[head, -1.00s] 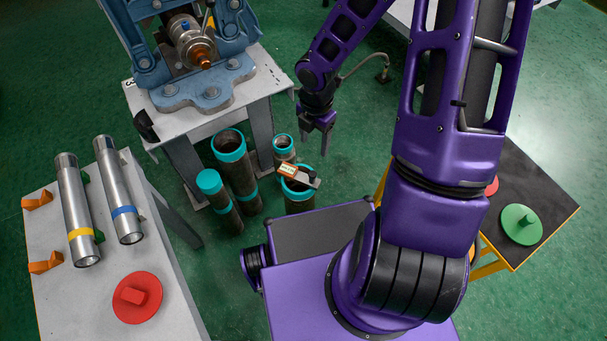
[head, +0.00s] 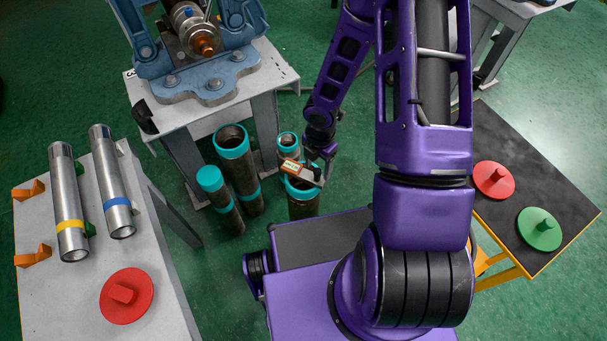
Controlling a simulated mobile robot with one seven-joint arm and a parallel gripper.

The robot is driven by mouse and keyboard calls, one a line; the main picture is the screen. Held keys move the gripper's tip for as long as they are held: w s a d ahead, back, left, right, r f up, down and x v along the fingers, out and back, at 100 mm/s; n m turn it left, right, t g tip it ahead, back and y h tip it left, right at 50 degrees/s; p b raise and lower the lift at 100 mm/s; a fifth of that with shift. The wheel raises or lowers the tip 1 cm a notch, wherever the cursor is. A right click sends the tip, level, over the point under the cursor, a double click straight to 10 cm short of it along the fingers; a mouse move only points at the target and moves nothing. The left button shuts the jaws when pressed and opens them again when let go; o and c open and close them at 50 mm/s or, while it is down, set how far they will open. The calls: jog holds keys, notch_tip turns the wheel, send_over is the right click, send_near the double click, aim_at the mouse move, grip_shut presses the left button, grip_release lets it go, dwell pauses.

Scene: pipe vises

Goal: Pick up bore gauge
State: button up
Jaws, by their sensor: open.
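My gripper (head: 319,171) points down at the gauge's right, grey end. It is open. The fingers overlap the grey end in the head view, so I cannot tell whether they touch it or straddle it.
Other teal-rimmed pipes (head: 234,160) stand close to the left and behind. A blue vise (head: 202,85) on a grey table is behind them. A left table (head: 60,300) holds two metal tubes. A black-topped table (head: 545,200) at right holds red and green discs.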

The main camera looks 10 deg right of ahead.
aim_at(317, 171)
notch_tip(317, 171, down, 3)
jog(key=shift+f+b, duration=0.1)
jog(key=shift+b, duration=0.4)
grip_shut()
jog(key=shift+w, duration=0.1)
dwell(0.9)
